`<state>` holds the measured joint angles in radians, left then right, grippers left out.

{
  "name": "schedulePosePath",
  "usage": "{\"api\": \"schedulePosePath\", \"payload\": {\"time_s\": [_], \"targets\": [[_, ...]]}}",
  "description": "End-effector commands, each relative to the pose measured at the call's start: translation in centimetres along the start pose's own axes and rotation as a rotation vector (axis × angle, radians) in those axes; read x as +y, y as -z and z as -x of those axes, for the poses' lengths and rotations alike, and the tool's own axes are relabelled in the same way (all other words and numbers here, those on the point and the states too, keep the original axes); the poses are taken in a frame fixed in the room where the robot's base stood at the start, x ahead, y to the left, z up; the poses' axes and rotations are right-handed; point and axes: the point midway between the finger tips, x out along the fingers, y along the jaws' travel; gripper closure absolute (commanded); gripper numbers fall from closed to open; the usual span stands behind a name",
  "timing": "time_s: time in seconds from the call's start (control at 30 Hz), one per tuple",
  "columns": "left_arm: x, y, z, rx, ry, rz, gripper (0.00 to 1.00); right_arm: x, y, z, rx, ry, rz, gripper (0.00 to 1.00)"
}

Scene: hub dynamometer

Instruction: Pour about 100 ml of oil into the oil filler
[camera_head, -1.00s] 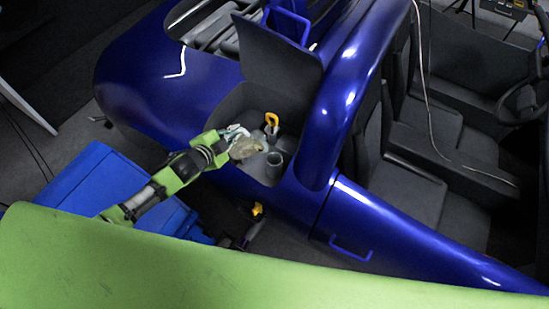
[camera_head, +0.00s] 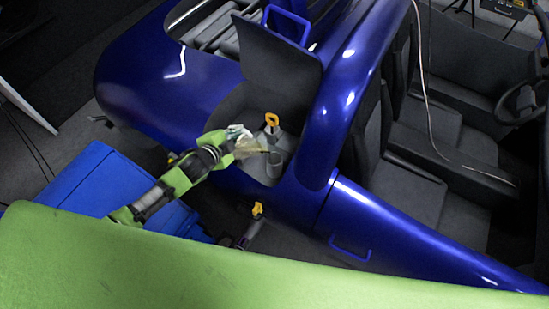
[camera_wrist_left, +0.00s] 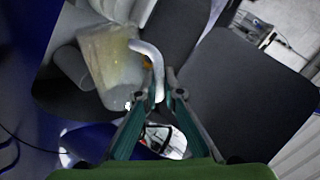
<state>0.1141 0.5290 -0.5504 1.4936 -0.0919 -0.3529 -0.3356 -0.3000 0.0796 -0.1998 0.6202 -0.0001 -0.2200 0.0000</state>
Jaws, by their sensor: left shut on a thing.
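A clear jug with yellowish oil (camera_head: 252,147) is held in my left gripper (camera_head: 235,137) above the open bay of the blue car. In the left wrist view the jug (camera_wrist_left: 112,58) is tilted, and its white curved handle (camera_wrist_left: 156,72) is between the fingers of my left gripper (camera_wrist_left: 167,94). A grey, open-topped cylindrical neck (camera_head: 275,162), apparently the oil filler, stands just right of and below the jug's mouth. I cannot tell whether oil is flowing. My right gripper is out of view.
A yellow-handled grey neck (camera_head: 272,121) stands behind the jug. A raised dark lid (camera_head: 275,62) bounds the bay at the back. A blue box (camera_head: 85,185) is at left. A yellow-tipped object (camera_head: 257,210) is low beside the car.

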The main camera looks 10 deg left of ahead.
Motion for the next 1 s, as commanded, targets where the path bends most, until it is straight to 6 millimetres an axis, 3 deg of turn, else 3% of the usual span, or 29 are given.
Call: {"api": "schedulePosePath", "payload": {"time_s": [1.0], "targets": [[0.25, 0.74, -0.16, -0.026, 0.002, -0.044, 1.00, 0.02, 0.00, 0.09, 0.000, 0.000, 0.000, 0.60]]}}
